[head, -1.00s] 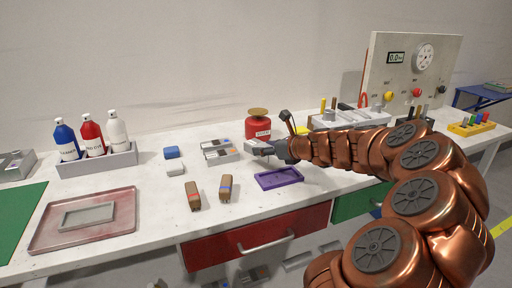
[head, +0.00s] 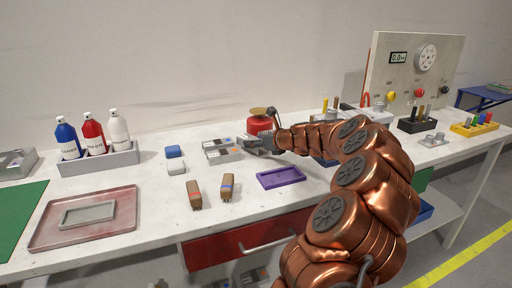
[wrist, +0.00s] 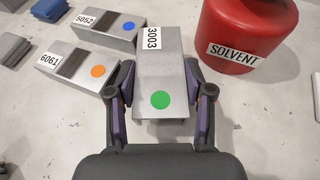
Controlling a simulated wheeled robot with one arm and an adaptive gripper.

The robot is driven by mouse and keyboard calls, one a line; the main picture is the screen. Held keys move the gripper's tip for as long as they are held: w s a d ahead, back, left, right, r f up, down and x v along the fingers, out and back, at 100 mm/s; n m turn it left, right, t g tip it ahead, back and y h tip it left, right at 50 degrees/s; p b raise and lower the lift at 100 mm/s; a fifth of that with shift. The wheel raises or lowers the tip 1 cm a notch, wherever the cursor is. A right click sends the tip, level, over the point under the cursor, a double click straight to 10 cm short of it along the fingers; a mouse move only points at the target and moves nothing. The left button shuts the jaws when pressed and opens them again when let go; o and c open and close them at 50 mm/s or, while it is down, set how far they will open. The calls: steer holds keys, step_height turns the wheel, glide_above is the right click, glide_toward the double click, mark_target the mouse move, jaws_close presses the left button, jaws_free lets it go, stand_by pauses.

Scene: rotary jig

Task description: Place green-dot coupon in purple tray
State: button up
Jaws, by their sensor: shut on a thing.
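The green-dot coupon (wrist: 160,75) is a grey metal channel piece with label 3003 and a green dot at its near end. My gripper (wrist: 160,110) is shut on it in the wrist view, one finger on each side near the dotted end. Whether the coupon is clear of the tabletop is hard to tell. In the head view my gripper (head: 250,142) is at the coupon group, behind and left of the purple tray (head: 281,178). The purple tray lies flat and empty on the bench; it is out of the wrist view.
An orange-dot coupon (wrist: 80,70) and a blue-dot coupon (wrist: 106,30) lie close on the left. A red solvent can (wrist: 244,35) stands close on the right. Two brown blocks (head: 194,194) (head: 227,187) lie left of the purple tray.

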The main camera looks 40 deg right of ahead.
steer(key=shift+f, duration=0.75)
steer(key=shift+f, duration=0.15)
steer(key=o, duration=1.3)
steer(key=shift+c, duration=0.2)
